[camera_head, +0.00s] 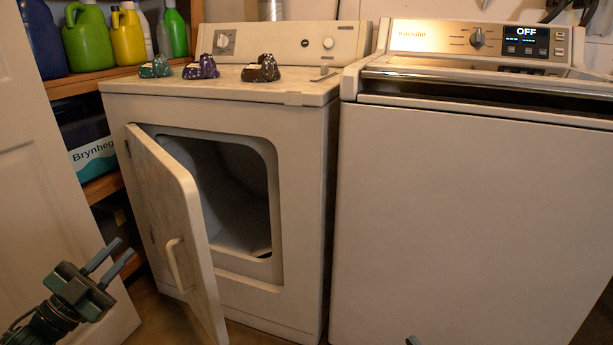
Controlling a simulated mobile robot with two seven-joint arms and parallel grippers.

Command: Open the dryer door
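The white dryer (303,165) stands in the middle of the head view. Its door (168,205) is swung wide open toward me, hinged on the left, and the drum opening (235,190) shows dark inside. A curved white handle (175,266) is on the door's face. My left gripper (118,256) is at the lower left, to the left of the door and apart from the handle. Its two fingers are spread with nothing between them. Only a small tip, probably of my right gripper (412,341), shows at the bottom edge; its state is hidden.
A white washer (470,210) with a display reading OFF stands close on the right. Several small patterned objects (203,67) sit on the dryer top. Wooden shelves (103,187) with bottles are at the left, beside a white door panel (45,200). Little floor shows.

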